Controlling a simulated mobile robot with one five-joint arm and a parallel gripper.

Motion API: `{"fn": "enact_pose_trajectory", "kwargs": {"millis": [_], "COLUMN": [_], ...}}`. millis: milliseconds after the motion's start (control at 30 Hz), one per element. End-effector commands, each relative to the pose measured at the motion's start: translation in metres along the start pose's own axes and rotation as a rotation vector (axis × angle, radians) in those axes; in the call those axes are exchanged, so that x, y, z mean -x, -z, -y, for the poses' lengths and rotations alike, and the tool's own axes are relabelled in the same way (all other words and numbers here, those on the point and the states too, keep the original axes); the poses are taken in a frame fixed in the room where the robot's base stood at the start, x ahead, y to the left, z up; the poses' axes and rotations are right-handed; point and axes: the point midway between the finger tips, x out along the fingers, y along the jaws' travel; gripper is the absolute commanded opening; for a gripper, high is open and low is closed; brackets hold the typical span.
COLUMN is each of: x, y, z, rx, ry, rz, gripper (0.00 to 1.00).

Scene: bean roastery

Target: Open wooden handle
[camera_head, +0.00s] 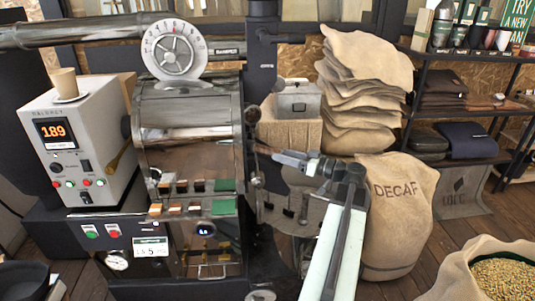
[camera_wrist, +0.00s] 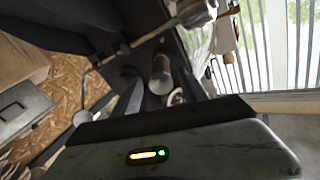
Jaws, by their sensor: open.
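A short, round wooden handle (camera_wrist: 162,72) with a paler near end shows in the wrist view. It lies ahead of my gripper, between the lines of the two dark fingers. My gripper (camera_wrist: 158,90) is open, and I see no contact with the handle. In the head view my gripper (camera_head: 280,157) reaches left toward the right side of the metal roaster (camera_head: 190,130). The handle is too small and crowded there to make out surely.
A grey control box (camera_head: 85,145) reading 189 stands left of the roaster. Stacked sacks (camera_head: 360,85) and a metal box (camera_head: 298,98) stand behind my arm. A DECAF sack (camera_head: 405,215) is close on its right.

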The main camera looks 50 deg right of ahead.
Motion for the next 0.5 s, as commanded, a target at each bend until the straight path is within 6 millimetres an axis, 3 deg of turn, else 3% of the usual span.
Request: {"fn": "enact_pose_trajectory", "kwargs": {"millis": [300, 500], "x": [-0.060, -0.071], "y": [-0.001, -0.001], "z": [0.003, 0.003], "rx": [-0.001, -0.002], "ry": [0.008, 0.007], "rz": [0.004, 0.004], "gripper": [0.51, 0.51]}}
